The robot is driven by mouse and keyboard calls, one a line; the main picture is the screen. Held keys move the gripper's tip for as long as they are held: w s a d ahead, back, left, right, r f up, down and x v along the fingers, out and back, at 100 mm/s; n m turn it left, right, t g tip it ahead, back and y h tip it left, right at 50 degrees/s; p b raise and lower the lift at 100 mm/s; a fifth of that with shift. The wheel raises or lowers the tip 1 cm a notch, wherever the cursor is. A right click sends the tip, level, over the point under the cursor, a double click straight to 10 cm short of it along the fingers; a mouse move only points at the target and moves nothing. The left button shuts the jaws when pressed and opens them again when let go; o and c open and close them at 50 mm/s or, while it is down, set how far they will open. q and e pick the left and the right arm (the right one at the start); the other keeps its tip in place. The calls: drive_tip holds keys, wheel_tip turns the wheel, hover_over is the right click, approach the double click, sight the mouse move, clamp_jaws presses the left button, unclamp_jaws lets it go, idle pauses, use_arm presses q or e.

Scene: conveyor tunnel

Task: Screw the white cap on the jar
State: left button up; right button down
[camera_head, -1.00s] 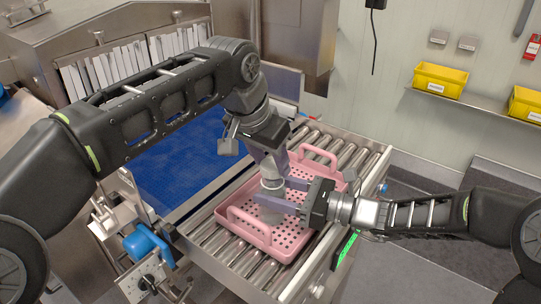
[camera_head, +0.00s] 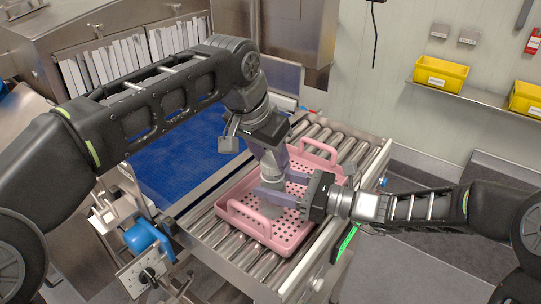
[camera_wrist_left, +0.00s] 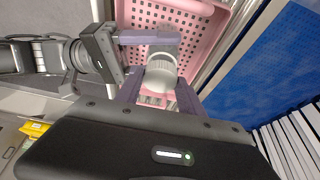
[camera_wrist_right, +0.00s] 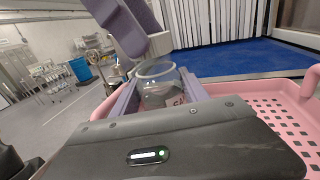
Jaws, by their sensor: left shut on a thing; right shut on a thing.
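The white cap (camera_wrist_left: 160,78) sits between the fingertips of my left gripper (camera_head: 272,163), which is shut on it and points down. The clear jar (camera_wrist_right: 162,90) is upright between the fingers of my right gripper (camera_head: 278,192), which is shut on its sides from the right. The jar's round rim and a small label show in the right wrist view. The left gripper's purple fingers are above the jar there. In the left wrist view the cap is close over the jar's mouth; I cannot tell whether they touch. The fingers hide part of both.
A pink perforated tray (camera_head: 243,232) with raised handles lies under both grippers on the roller conveyor (camera_head: 208,243). A blue belt (camera_head: 185,165) is to its left. Yellow bins (camera_head: 440,75) stand on a wall shelf at the right.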

use_arm(q)
drive_tip(key=shift+f, duration=0.6)
drive_tip(key=m, duration=0.2)
drive_tip(key=m+g+h, duration=0.1)
drive_tip(key=m, duration=0.1)
drive_tip(key=shift+w+a+m, duration=0.2)
drive_tip(key=shift+m, duration=0.1)
drive_tip(key=shift+m+g+h, duration=0.3)
drive_tip(key=shift+m+g, duration=0.2)
drive_tip(key=shift+m, duration=0.4)
drive_tip(key=o, duration=1.3)
drive_tip(key=shift+o, duration=0.4)
